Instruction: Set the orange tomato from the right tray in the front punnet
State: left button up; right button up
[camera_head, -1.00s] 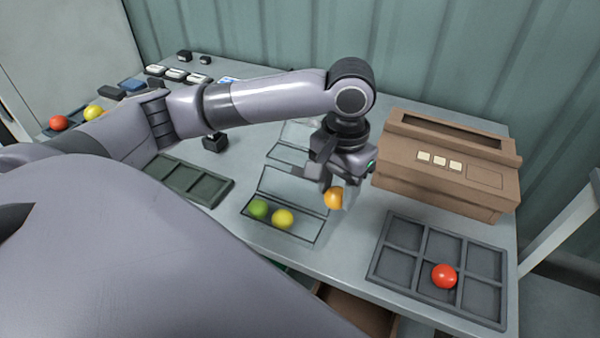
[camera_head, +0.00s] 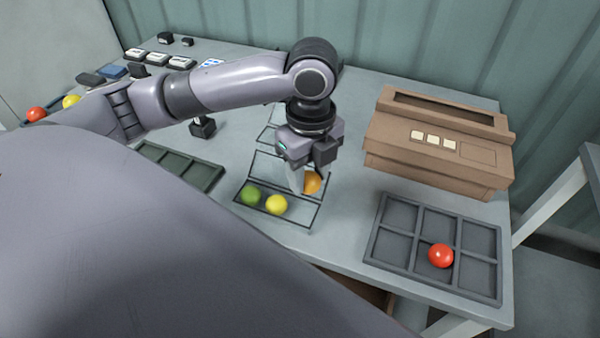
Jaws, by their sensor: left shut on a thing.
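The orange tomato (camera_head: 313,183) is held in my left gripper (camera_head: 307,184), which is shut on it. Gripper and tomato are over the right end of the front punnet (camera_head: 290,217), a clear box with dark edges. I cannot tell whether the tomato touches the punnet floor. A green tomato (camera_head: 251,195) and a yellow tomato (camera_head: 276,205) lie in the left and middle of that punnet. The right tray (camera_head: 398,220) is grey with several compartments and holds one red tomato (camera_head: 441,256) in a front compartment. My right gripper is not in view.
A brown box-like unit (camera_head: 385,158) with pale buttons stands behind the right tray. An empty dark green tray (camera_head: 205,178) lies left of the punnet. Another tray with a red tomato (camera_head: 36,115) and a yellow tomato (camera_head: 71,102) is far left.

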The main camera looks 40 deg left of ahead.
pick_arm(q)
jog(key=m, duration=0.3)
jog(key=s+m, duration=0.1)
jog(key=m, duration=0.2)
jog(key=shift+a, duration=0.2)
jog(key=m, duration=0.5)
jog(key=shift+s+a+f+m, duration=0.1)
jog(key=shift+s+a+m, duration=0.05)
jog(key=shift+s+m, duration=0.2)
notch_tip(320, 180, down, 2)
jog(key=b, duration=0.3)
notch_tip(320, 180, down, 3)
jog(key=b, duration=0.3)
jog(key=shift+f, duration=0.55)
jog(key=shift+r+p, duration=0.1)
jog(key=shift+p, duration=0.4)
